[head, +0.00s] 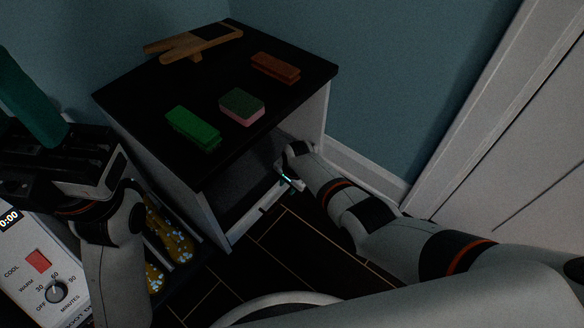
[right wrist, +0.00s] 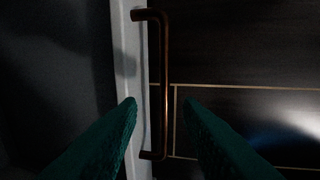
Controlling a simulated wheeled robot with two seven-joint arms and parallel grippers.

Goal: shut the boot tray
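The boot tray, as far as I can tell, is the low pull-out with a white front edge (head: 258,212) at the bottom of the black-topped cabinet. It stands out a little from the cabinet's opening. In the right wrist view its white front (right wrist: 127,60) carries a copper-coloured bar handle (right wrist: 164,75). My right gripper (head: 291,181) is low at the right end of this front. Its green fingers (right wrist: 160,105) are apart, with the handle showing between them; contact cannot be told. My left gripper (head: 35,110) is at the far left, partly out of frame, with its finger gap unclear.
On the cabinet top (head: 150,97) lie a green brush (head: 193,128), a pink-and-green sponge (head: 242,106), an orange-brown brush (head: 275,68) and a wooden bootjack-like piece (head: 195,42). Yellow patterned boots (head: 172,238) are left of the cabinet. A control panel (head: 40,270) is lower left. Dark floor lies in front.

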